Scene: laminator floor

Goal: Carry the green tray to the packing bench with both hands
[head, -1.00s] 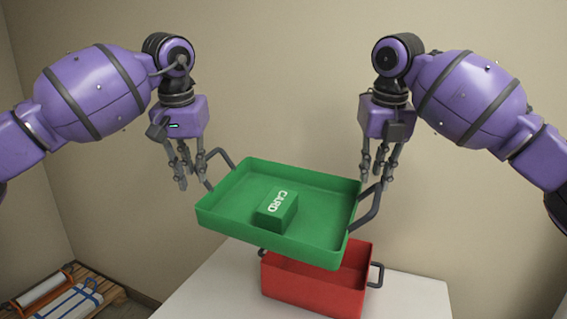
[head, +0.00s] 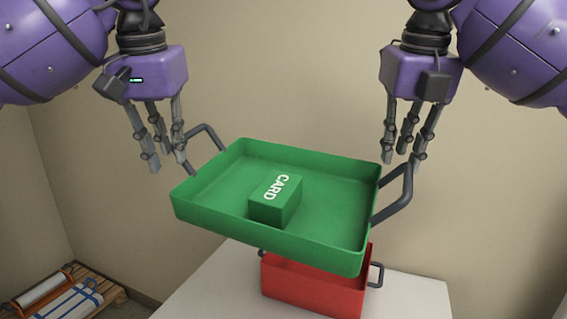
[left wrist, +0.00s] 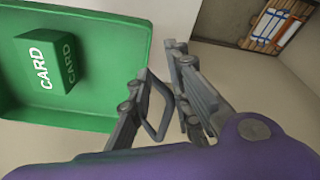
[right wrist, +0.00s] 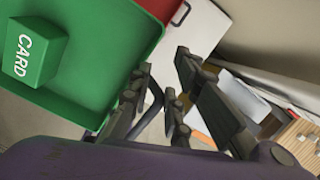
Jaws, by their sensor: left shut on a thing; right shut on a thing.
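The green tray (head: 335,205) is in the air, a little tilted in the head view, with a green box marked CARD (head: 276,200) inside. My left gripper (head: 167,160) is shut on the tray's left dark handle (head: 207,131), which passes between its fingers in the left wrist view (left wrist: 165,108). My right gripper (head: 403,162) is shut on the right handle (head: 396,205); it also shows between the fingers in the right wrist view (right wrist: 153,100). I cannot tell which surface is the packing bench.
A red tray (head: 310,287) with dark handles stands on a white table (head: 412,295) beneath and behind the green tray, partly hidden by it. A wooden pallet (head: 105,296) with rolls is on the floor at lower left. Walls are behind.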

